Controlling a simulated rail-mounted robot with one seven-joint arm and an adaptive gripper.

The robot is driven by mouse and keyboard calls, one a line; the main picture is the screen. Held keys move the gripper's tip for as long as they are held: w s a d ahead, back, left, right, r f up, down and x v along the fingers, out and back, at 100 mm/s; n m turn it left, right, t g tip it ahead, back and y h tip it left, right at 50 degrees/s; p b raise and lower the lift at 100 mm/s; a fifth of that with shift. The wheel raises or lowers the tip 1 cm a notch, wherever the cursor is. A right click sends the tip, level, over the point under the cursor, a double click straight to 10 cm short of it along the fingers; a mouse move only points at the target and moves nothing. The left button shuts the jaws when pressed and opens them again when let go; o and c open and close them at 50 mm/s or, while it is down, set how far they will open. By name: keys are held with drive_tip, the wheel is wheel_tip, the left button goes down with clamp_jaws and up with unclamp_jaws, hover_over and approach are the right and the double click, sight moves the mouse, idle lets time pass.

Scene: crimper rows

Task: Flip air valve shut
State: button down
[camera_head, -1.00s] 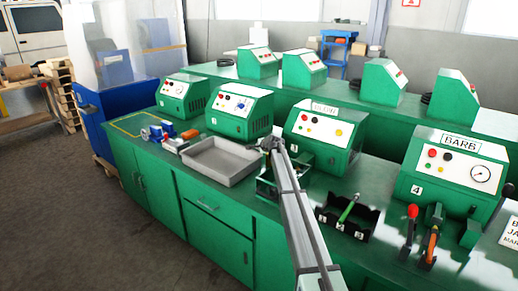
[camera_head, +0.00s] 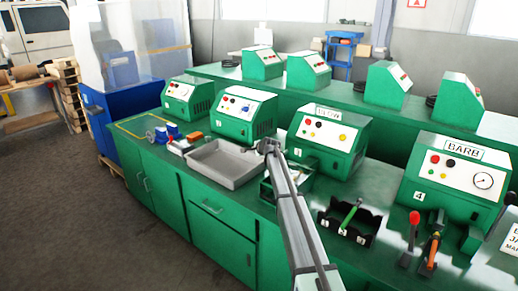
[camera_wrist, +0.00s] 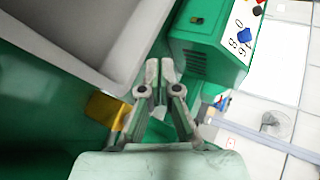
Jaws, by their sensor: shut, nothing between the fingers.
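My gripper (camera_head: 268,147) is at the right rear corner of the grey metal tray (camera_head: 228,177), in front of the green machines. In the wrist view its fingertips (camera_wrist: 160,68) are together and hold nothing. The tray's wall (camera_wrist: 120,85) is close to the left of the fingers there. A yellow part (camera_wrist: 103,108), partly hidden by my gripper, shows beside the left finger. I cannot tell whether it is the air valve's handle. No part is clearly recognisable as the air valve, and I see no contact with the fingers.
A green machine with a blue knob (camera_head: 245,107) stands behind the tray; another, with a yellow button (camera_head: 343,138), is to the right. A black holder (camera_head: 348,225) with a green-handled tool, a red-topped lever (camera_head: 414,217) and an orange-handled lever (camera_head: 433,250) stand further right.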

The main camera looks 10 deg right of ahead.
drive_tip(key=shift+s+a+r, duration=0.65)
drive_tip(key=shift+s+a, duration=0.05)
drive_tip(key=shift+s, duration=0.05)
